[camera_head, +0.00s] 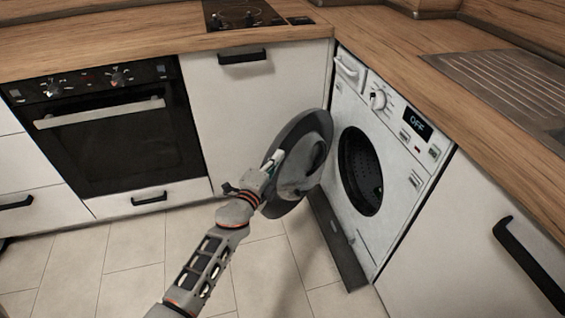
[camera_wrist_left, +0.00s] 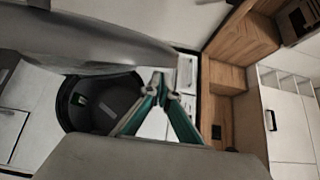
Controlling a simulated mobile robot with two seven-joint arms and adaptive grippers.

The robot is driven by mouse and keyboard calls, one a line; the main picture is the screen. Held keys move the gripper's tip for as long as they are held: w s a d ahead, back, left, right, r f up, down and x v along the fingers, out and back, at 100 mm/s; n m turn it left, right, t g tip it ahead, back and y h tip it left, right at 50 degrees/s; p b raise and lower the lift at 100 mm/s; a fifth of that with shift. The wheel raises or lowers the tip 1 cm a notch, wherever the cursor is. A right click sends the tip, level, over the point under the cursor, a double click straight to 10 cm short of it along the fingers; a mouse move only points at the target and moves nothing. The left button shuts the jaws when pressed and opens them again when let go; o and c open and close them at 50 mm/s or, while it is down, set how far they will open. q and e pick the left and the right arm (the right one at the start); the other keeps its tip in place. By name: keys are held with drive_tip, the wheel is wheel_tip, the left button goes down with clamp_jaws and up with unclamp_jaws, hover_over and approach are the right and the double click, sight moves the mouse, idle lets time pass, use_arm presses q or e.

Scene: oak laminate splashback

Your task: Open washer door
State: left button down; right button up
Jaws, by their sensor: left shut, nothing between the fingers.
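The white washer (camera_head: 395,150) stands under the right counter, with its dark drum opening (camera_head: 360,172) uncovered. Its round grey door (camera_head: 305,135) stands wide open, swung out to the left of the opening. My left gripper (camera_head: 274,161) is at the door's outer side, close to its rim; I cannot tell whether it touches. In the left wrist view, its teal fingers (camera_wrist_left: 161,82) meet at the tips with nothing between them. The door edge (camera_wrist_left: 95,42) crosses the upper left there, and the drum opening (camera_wrist_left: 100,105) is below it. My right gripper is out of view.
A black oven (camera_head: 118,140) is at the left, with a white cabinet (camera_head: 245,100) between it and the washer. A white cabinet with a black handle (camera_head: 528,262) is at the right. The tiled floor (camera_head: 130,260) before the oven is clear.

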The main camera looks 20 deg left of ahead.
use_arm(q)
drive_tip(key=shift+a, duration=0.25)
